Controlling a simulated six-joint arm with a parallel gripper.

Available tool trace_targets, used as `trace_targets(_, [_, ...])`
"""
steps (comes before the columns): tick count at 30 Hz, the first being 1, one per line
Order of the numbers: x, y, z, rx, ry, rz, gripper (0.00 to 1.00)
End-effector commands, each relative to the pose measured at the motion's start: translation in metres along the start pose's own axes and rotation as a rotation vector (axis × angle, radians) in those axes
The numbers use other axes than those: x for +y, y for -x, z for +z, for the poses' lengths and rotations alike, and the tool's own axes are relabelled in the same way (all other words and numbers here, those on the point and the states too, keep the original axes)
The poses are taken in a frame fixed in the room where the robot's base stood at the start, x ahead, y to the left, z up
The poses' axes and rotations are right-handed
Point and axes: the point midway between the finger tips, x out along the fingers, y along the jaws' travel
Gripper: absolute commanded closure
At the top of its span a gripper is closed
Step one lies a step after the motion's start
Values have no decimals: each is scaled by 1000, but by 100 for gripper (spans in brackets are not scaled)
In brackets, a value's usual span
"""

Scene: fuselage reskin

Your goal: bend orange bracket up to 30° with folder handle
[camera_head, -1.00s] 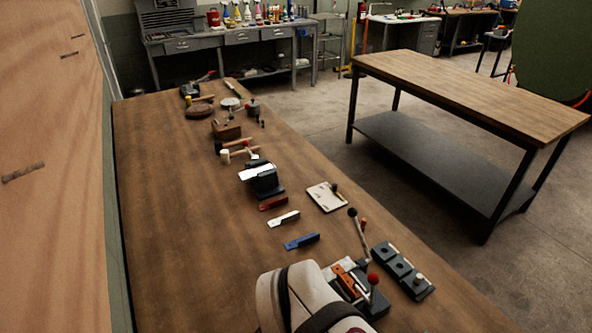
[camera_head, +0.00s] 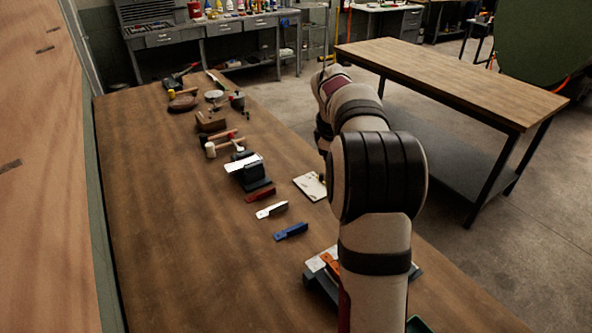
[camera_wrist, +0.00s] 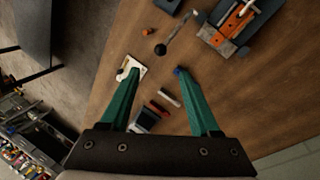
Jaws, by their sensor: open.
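The orange bracket (camera_wrist: 238,20) lies in the folder (camera_wrist: 213,37), a dark device with pale metal plates, at the upper right of the wrist view. In the head view a bit of the orange bracket (camera_head: 331,262) and the folder's left edge (camera_head: 318,277) show beside my arm, which hides the rest. The folder handle (camera_wrist: 178,32), a grey rod with a dark ball knob (camera_wrist: 160,49), sticks out to the left of the folder in the wrist view. My gripper (camera_wrist: 156,72) has green fingers, spread wide and empty, above the bench and apart from the handle.
Blue (camera_head: 291,231), white (camera_head: 271,210) and red (camera_head: 259,194) strips lie on the wooden bench (camera_head: 170,220). A dark vise-like block (camera_head: 250,172) and a white board (camera_head: 310,186) are beyond them. The bench's left side is clear.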

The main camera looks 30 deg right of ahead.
Motion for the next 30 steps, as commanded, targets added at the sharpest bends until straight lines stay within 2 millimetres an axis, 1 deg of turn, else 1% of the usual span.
trace_targets(2, [0,-13,0,-1,4,-2,37])
trace_targets(4, [-1,-31,0,-2,3,-4,37])
trace_targets(9, [-2,-82,0,0,3,-4,37])
trace_targets(12, [-2,-109,-1,1,2,-4,37])
trace_targets(15, [-2,-129,-1,1,1,-3,37])
trace_targets(18, [-2,-142,-1,2,1,-2,37])
trace_targets(21, [-1,-149,-2,3,2,0,37])
trace_targets(24, [-2,-152,-2,3,1,-1,37])
trace_targets(30, [-2,-152,-2,4,1,0,37])
